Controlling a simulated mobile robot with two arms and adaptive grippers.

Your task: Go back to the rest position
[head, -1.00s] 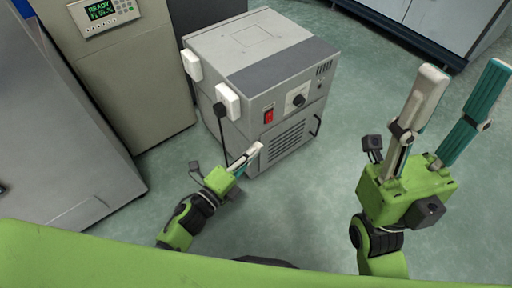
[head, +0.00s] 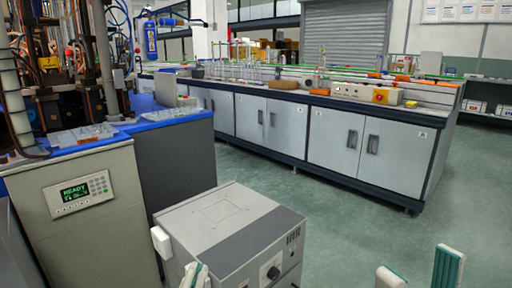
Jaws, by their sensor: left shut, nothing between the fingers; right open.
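My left gripper (head: 195,276) shows only at the bottom edge, in front of the grey box-shaped unit. Its fingers are together with nothing visible between them. My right gripper (head: 420,272) shows at the bottom right, with a pale finger and a teal-and-white finger set wide apart over the floor. It is open and empty. The rest of both arms is out of view below.
The grey unit (head: 222,222) with a dark top strip and knob stands close in front. A cabinet with a READY panel (head: 80,193) is at the left. A long lab bench (head: 335,140) runs across the back. The green floor (head: 350,225) is clear at the right.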

